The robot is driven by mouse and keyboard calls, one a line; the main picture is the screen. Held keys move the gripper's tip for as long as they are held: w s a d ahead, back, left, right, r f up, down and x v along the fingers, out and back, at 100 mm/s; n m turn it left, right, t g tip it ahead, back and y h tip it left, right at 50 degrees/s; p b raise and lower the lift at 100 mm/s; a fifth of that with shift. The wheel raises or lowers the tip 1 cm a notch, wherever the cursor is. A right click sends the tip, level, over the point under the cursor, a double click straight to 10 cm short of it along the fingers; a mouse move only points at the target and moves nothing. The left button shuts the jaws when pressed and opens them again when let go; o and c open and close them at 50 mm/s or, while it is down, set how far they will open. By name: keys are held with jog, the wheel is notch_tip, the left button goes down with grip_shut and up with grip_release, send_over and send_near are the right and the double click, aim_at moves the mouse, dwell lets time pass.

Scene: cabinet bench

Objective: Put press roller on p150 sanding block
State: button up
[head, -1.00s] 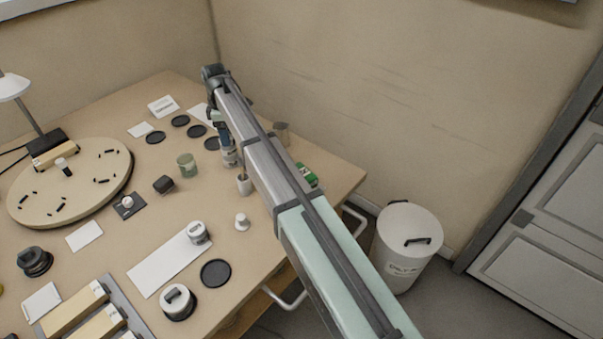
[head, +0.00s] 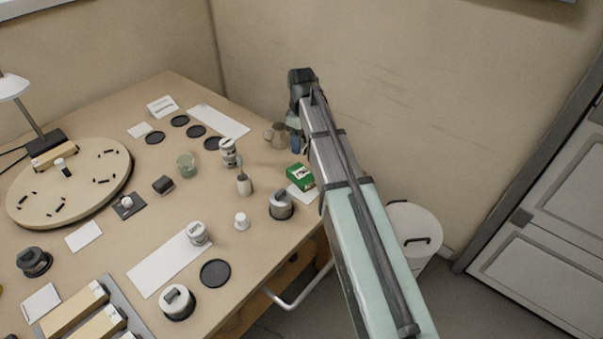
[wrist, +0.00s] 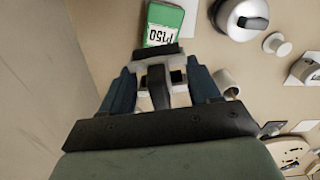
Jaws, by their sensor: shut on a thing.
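The P150 sanding block (head: 300,177) is a green block with a white label, lying by the right edge of the bench. In the wrist view the block (wrist: 163,24) shows its "P150" label just beyond my fingers. My gripper (wrist: 160,76) is shut on a dark piece with a crossbar at its far end, which I take for the press roller (wrist: 157,88). The crossbar appears against the block's near edge in the picture; I cannot tell whether they touch. In the head view my arm hides the fingertips and the held piece.
A grey-topped pot (head: 281,204), a white spool (head: 242,221), a cup with a brush (head: 244,185) and a metal jug (head: 275,135) stand near the block. A white card (head: 301,195) lies beside it. The wall is close behind my gripper.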

aim_at(302, 173)
jog(key=shift+s+f+m, duration=0.1)
jog(key=shift+s+m, duration=0.05)
jog(key=shift+m, duration=0.85)
jog(key=shift+f, duration=4.9)
jog(key=shift+f, duration=0.35)
jog(key=shift+s+f, duration=0.1)
jog(key=shift+f, duration=0.2)
jog(key=c, duration=0.4)
jog(key=o, duration=1.6)
jog(key=shift+f, duration=0.1)
jog(key=shift+c, duration=0.2)
notch_tip(302, 173, up, 14)
jog(key=shift+f, duration=0.25)
jog(key=shift+o, duration=0.4)
jog(key=shift+o, duration=0.8)
